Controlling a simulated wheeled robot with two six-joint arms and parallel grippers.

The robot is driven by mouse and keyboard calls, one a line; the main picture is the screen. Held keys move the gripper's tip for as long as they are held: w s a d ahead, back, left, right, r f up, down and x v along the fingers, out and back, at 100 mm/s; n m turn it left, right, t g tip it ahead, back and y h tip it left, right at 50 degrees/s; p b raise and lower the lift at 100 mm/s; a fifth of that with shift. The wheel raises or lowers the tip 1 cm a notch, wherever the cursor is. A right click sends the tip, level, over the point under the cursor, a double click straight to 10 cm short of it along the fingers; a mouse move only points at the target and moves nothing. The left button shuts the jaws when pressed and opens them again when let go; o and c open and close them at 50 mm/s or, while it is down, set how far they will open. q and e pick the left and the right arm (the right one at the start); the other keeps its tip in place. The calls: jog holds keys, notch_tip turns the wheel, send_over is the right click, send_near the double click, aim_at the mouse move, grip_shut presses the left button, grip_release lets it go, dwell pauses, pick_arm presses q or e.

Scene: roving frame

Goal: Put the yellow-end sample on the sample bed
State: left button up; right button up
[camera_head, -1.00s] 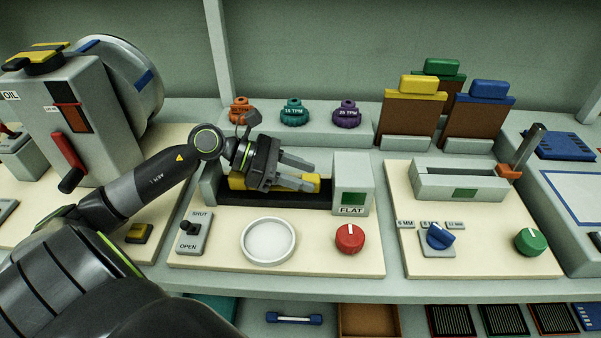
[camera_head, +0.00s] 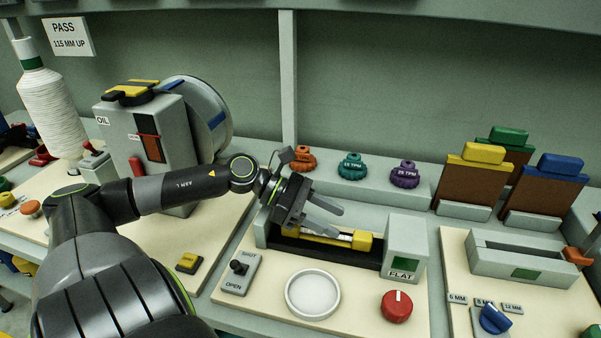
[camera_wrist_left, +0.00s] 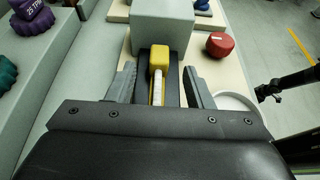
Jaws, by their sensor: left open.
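The yellow-end sample (camera_head: 362,241) is a pale rod with yellow block ends. It lies along the dark trough (camera_head: 318,251) of the bench device labelled FLAT, which looks like the sample bed. In the left wrist view its yellow end (camera_wrist_left: 159,58) and pale shaft lie between the fingers. My left gripper (camera_head: 338,219) is open above the sample, one finger to each side, and appears apart from it. It also shows in the left wrist view (camera_wrist_left: 160,84). The gripper hides part of the sample's near length. A dark arm end (camera_wrist_left: 272,92), probably my right gripper, shows small at the right edge there.
A grey block labelled FLAT (camera_head: 405,243) closes the trough's right end. In front are a white dish (camera_head: 313,294), a red knob (camera_head: 397,306) and a SHUT/OPEN switch (camera_head: 239,268). Coloured TPM knobs (camera_head: 352,166) stand behind. A slotted grey block (camera_head: 527,262) is at right.

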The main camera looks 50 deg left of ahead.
pick_arm(q)
jog(key=p+v, duration=0.3)
jog(key=v, duration=0.2)
jog(key=shift+d+r, duration=0.1)
jog(key=shift+r, duration=0.05)
jog(key=shift+s+a+r+p, duration=0.15)
jog(key=shift+s+a+p, duration=0.1)
jog(key=shift+a+p, duration=0.25)
